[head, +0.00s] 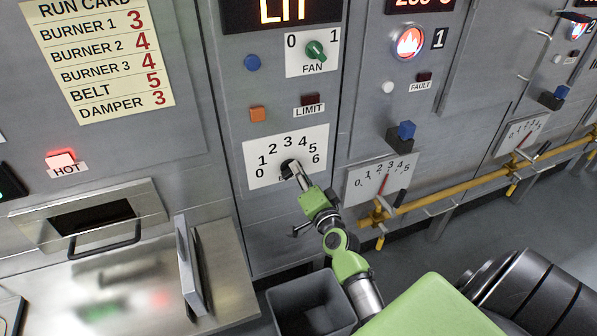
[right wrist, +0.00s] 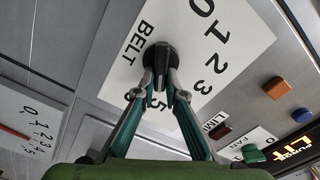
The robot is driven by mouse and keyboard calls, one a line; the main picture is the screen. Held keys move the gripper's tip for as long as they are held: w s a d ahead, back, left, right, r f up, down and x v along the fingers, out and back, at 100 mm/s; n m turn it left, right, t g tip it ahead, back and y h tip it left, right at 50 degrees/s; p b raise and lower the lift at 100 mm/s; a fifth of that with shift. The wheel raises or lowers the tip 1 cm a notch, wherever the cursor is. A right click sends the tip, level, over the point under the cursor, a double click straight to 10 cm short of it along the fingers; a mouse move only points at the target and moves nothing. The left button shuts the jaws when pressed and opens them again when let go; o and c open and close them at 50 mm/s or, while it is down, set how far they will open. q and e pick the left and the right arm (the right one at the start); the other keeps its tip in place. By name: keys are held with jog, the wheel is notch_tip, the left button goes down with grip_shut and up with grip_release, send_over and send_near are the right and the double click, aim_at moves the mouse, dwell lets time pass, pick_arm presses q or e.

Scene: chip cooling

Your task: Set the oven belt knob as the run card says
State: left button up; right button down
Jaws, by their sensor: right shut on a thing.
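The run card (head: 98,58) in the head view reads burner 1 at 3, burner 2 at 4, burner 3 at 4, belt 5 and damper 3. The black belt knob (head: 288,166) sits on a white plate (head: 262,150) numbered 0 to 6. In the right wrist view, the knob (right wrist: 160,55) is beside the word BELT. My right gripper (head: 299,180) reaches the knob from the lower right and is shut on it; its fingers (right wrist: 163,82) close in on the knob in the wrist view. The knob's pointer is hidden, so its setting cannot be read. My left gripper is out of view.
A green fan knob (head: 316,50) and an orange button (head: 258,113) are above the belt plate. A yellow gas pipe (head: 450,190) runs to the right. A grey bin (head: 308,298) stands below. A metal hatch (head: 88,218) is at left.

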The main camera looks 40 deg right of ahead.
dwell(0.3)
jog(key=c, duration=2.1)
grip_release()
jog(key=v, duration=1.2)
jog(key=shift+d, duration=0.1)
